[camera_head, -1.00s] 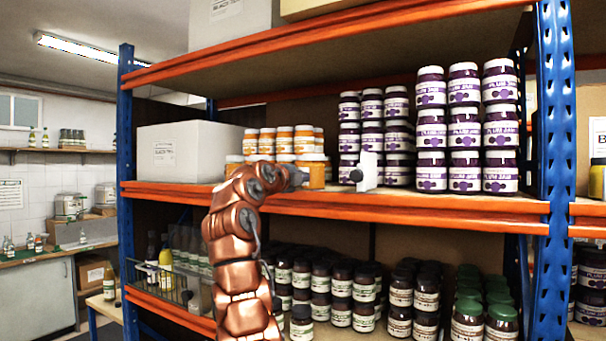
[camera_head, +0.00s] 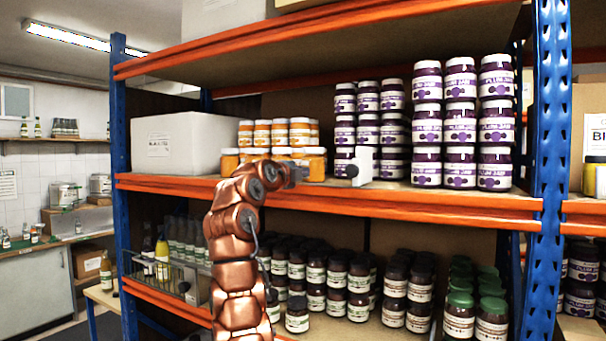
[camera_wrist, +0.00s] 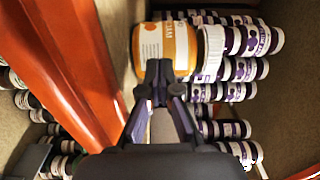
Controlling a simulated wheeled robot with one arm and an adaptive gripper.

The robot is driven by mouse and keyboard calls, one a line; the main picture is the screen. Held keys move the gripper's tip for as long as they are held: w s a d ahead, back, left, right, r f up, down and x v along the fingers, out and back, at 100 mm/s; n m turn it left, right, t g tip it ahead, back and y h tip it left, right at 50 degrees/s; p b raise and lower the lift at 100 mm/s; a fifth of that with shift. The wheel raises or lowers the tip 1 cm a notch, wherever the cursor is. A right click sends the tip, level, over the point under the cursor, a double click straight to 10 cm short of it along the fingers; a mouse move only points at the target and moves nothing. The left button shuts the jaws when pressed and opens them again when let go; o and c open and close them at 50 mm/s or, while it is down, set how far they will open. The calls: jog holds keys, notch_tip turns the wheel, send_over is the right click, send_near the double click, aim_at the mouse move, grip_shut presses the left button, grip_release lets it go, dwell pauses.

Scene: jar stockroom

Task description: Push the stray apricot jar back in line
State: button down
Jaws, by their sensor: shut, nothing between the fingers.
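Apricot jars (camera_head: 262,132) with orange contents and white lids stand in a group on the middle shelf. One apricot jar (camera_head: 315,164) stands at the front right of the group, nearer the shelf edge. In the wrist view, an apricot jar (camera_wrist: 168,48) appears sideways, straight ahead of my gripper (camera_wrist: 160,88). The fingers are shut and empty, with their tips at the jar's side; I cannot tell whether they touch. In the head view my arm's end covers part of the front apricot jars, and the fingertips cannot be made out.
Stacked plum jars (camera_head: 461,130) stand to the right. A white block with a dark knob (camera_head: 364,163) stands between them and the apricot jars. A white box (camera_head: 190,145) is at left. The orange shelf beam (camera_head: 420,206) runs below; dark jars fill the lower shelf.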

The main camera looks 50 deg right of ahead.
jog(key=s+a+b, duration=0.1)
jog(key=a+b, duration=0.3)
jog(key=a, duration=0.9)
jog(key=shift+s+a, duration=0.15)
jog(key=shift+s, duration=0.15)
